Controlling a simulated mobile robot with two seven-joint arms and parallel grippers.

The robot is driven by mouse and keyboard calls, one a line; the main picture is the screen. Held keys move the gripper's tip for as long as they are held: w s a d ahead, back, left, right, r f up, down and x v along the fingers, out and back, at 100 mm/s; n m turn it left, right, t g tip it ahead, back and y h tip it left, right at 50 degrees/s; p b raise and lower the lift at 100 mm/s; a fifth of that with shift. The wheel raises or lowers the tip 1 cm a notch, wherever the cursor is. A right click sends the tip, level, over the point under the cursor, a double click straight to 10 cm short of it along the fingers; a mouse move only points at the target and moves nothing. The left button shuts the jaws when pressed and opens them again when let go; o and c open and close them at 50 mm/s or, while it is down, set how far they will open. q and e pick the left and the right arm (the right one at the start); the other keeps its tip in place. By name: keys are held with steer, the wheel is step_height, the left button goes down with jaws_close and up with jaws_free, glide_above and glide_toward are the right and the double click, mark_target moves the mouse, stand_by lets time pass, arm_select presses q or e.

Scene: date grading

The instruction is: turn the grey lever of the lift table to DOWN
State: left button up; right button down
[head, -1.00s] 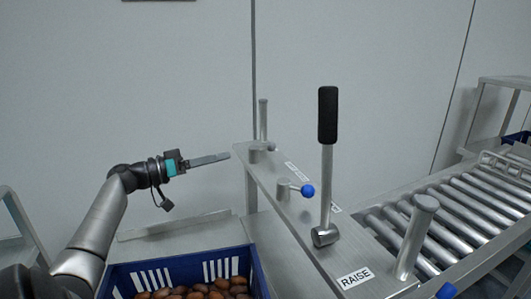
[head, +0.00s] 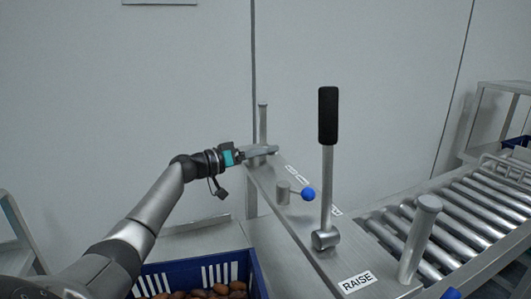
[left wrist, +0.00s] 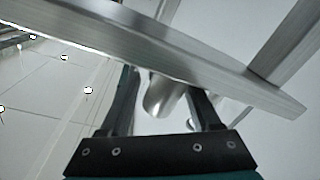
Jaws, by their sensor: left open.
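My left gripper (head: 268,150) is at the far end of the sloping grey control panel (head: 287,219). It is open, and its fingers cover most of the small grey lever (head: 257,161) on a round hub there. In the left wrist view the two fingers of my left gripper (left wrist: 163,88) stand apart, with a rounded grey metal piece (left wrist: 158,98) between them in the picture. I cannot tell whether they touch it. The panel's labels by the lever (head: 297,174) are too small to read. My right gripper is not in view.
A tall black-handled lever (head: 328,116) rises nearer on the panel, by a RAISE label (head: 357,281). A blue-knobbed lever (head: 308,194) sits between. A grey post (head: 263,124) stands behind my gripper. A blue crate of dates (head: 255,272) is below; a roller conveyor (head: 440,225) is right.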

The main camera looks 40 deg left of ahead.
arm_select(q)
steer(key=shift+w+d, duration=0.15)
steer(key=shift+w, duration=0.2)
jaws_close()
stand_by(0.4)
